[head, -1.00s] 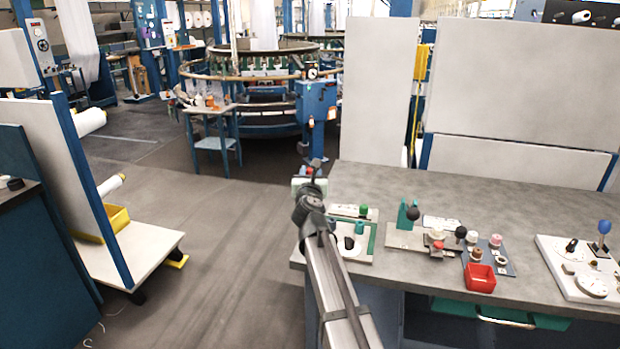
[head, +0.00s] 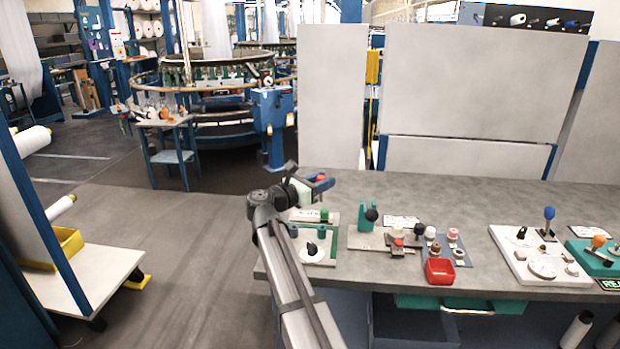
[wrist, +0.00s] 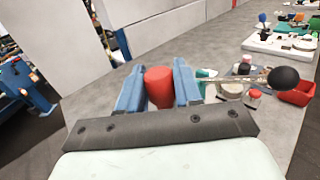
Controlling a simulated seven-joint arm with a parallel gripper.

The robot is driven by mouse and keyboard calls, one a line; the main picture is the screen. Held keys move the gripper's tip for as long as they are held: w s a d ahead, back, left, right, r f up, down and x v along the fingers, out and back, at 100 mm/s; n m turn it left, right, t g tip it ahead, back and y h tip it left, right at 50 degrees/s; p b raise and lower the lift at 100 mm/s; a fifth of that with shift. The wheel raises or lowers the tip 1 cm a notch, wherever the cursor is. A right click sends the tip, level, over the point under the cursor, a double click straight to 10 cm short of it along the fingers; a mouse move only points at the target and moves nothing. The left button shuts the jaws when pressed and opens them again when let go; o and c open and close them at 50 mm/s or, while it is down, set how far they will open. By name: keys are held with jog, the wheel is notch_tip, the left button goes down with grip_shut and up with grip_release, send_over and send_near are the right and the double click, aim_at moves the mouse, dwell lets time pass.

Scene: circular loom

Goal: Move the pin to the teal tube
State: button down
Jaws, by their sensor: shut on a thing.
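My gripper (head: 322,181) is above the left end of the grey workbench, its blue fingers pointing right. In the wrist view its fingers (wrist: 159,88) are shut on a red cylinder (wrist: 159,86), which I take for the pin. A bit of the red also shows in the head view (head: 320,178); its lower part is hidden. An upright teal piece (head: 364,216) stands on a board with a black ball beside it.
A white board (head: 520,240) and a teal board (head: 590,262) lie farther right. Pale panels (head: 470,85) rise behind.

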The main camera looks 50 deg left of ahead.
jog(key=shift+d+f+h, duration=0.2)
jog(key=shift+d+h, duration=0.1)
jog(key=shift+f, duration=0.2)
notch_tip(320, 180, down, 6)
dwell(0.5)
jog(key=shift+f, duration=1.25)
dwell(0.4)
jog(key=shift+f, duration=1.35)
jog(key=c, duration=0.7)
grip_release()
jog(key=shift+s, duration=0.1)
jog(key=s, duration=1.3)
jog(key=shift+s+d, duration=0.1)
jog(key=shift+s, duration=0.2)
